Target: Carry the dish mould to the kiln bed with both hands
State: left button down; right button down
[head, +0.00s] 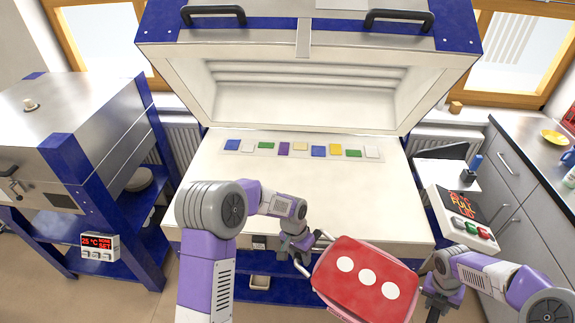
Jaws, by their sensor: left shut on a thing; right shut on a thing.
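The dish mould (340,296) is a red, rounded rectangular piece with three white discs on it and a pinkish rim. It is in the lower right of the head view, in front of the kiln's front edge and a little tilted. My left gripper (304,262) is shut on its left end. My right gripper (428,296) is shut on its right end; its fingertips are partly hidden. The kiln bed (300,190) is a wide cream surface under the raised lid (300,90). A row of small coloured glass pieces (301,149) lies along its back.
A control box (466,215) with a lit display stands at the kiln's right side. A second, closed kiln (70,115) on a blue stand is at the left. A counter (530,150) runs along the right. The front and middle of the bed are clear.

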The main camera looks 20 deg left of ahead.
aim_at(297, 193)
jog(key=u, duration=0.5)
jog(key=i, duration=1.2)
jog(key=u, duration=0.55)
